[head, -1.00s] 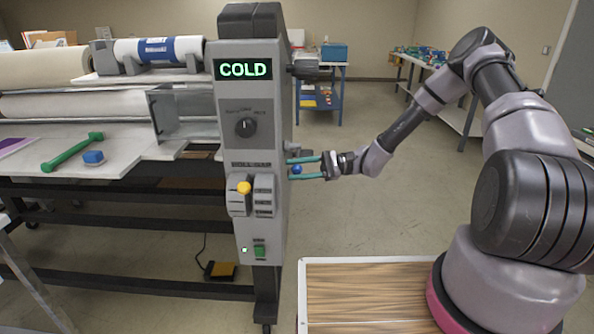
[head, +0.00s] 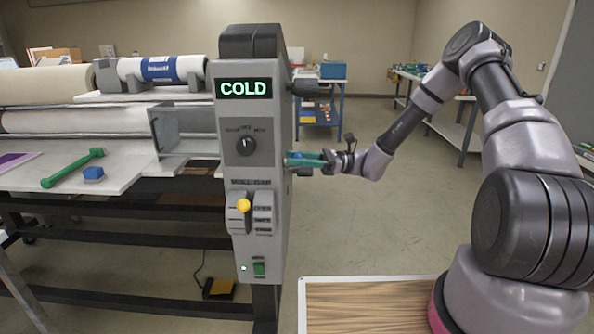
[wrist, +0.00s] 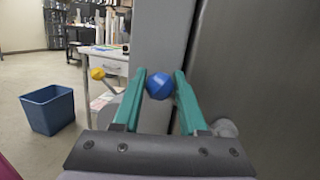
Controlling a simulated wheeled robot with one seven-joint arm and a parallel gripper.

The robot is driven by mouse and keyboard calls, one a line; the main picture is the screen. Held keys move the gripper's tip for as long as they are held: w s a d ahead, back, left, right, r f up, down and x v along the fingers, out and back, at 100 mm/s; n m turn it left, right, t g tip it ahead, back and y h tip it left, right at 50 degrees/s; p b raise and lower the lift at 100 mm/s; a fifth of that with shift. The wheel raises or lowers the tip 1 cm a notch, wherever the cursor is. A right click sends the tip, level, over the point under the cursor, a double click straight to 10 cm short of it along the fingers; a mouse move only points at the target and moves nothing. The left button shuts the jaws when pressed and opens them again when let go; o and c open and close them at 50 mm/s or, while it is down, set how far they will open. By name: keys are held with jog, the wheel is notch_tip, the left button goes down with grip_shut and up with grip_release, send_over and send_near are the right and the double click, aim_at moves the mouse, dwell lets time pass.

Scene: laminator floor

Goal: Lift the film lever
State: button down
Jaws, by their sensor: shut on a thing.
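The laminator's control column (head: 262,130) stands at the middle of the head view. A blue ball knob (head: 296,155) is at the column's right side. In the wrist view the blue knob (wrist: 159,85) sits between my two teal fingers. My gripper (head: 290,160) is shut on this knob, reaching in from the right. The fingers mostly hide the knob in the head view, and the lever's stem is hidden. A second lever with a yellow knob (head: 243,206) is on the column's front, and it also shows in the wrist view (wrist: 97,73).
The lit display (head: 245,88) reads COLD, with a dial below it. A blue bin (wrist: 48,109) stands on the floor. The floor behind my arm is open.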

jog(key=shift+w+d+r+m+t+y, duration=0.15)
jog(key=shift+w+r+m+t, duration=0.15)
jog(key=shift+w+r+m, duration=0.5)
jog(key=shift+w+a+r+m+t+y, duration=0.15)
jog(key=shift+w+r+m+t, duration=0.2)
jog(key=shift+m, duration=0.85)
jog(key=shift+d, duration=0.1)
jog(key=shift+c, duration=2.3)
grip_release()
jog(key=shift+w, duration=0.15)
jog(key=v, duration=1)
jog(key=shift+d, duration=0.35)
jog(key=shift+f, duration=0.15)
